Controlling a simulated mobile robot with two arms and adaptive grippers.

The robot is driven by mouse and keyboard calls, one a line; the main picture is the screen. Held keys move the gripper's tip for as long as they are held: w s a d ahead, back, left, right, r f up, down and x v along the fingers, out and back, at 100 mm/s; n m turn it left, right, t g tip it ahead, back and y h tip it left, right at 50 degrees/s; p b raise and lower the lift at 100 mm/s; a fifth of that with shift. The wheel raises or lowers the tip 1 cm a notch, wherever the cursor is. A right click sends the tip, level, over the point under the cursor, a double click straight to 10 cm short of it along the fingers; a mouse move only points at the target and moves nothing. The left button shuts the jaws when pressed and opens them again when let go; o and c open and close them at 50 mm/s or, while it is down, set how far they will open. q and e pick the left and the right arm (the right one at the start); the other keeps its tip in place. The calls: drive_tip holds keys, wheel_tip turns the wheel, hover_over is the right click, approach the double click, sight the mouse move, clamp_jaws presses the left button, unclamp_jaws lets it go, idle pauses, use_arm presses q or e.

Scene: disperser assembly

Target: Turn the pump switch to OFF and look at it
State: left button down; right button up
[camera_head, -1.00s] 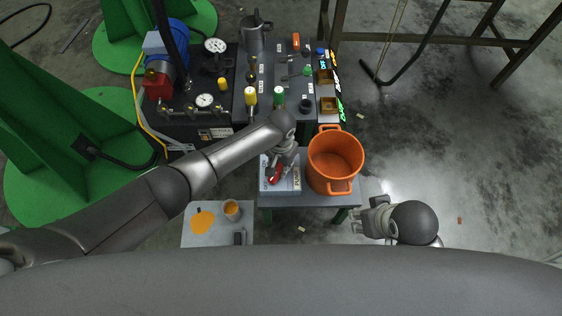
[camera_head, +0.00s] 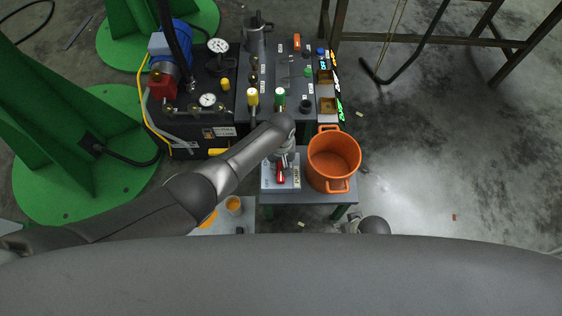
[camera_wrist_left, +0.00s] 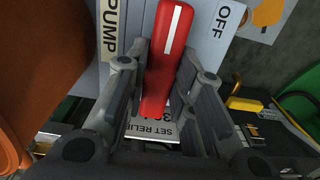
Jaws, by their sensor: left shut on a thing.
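The red pump switch handle (camera_head: 281,174) sits on a pale box (camera_head: 268,184) with a PUMP label (camera_head: 296,176). In the head view the handle points toward the bottom of the picture. In the left wrist view the red handle (camera_wrist_left: 166,50), with a white stripe, lies between my left gripper's fingers (camera_wrist_left: 163,85); the OFF label (camera_wrist_left: 229,18) is to its right and slightly apart. My left gripper (camera_head: 283,160) is shut on the handle and hides its base. My right gripper (camera_head: 350,226) shows only in part above my body's edge; its fingers are unclear.
An orange pot (camera_head: 334,160) stands right beside the switch box on the small table (camera_head: 315,198). Behind are a dark machine with gauges (camera_head: 207,100) and a grey control panel (camera_head: 285,70). Open floor (camera_head: 430,170) lies to the right.

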sight(281, 165)
idle(0.5)
use_arm(q)
drive_tip(key=c, duration=1.2)
unclamp_jaws()
drive_tip(key=shift+c, duration=0.2)
wheel_tip(281, 165, up, 12)
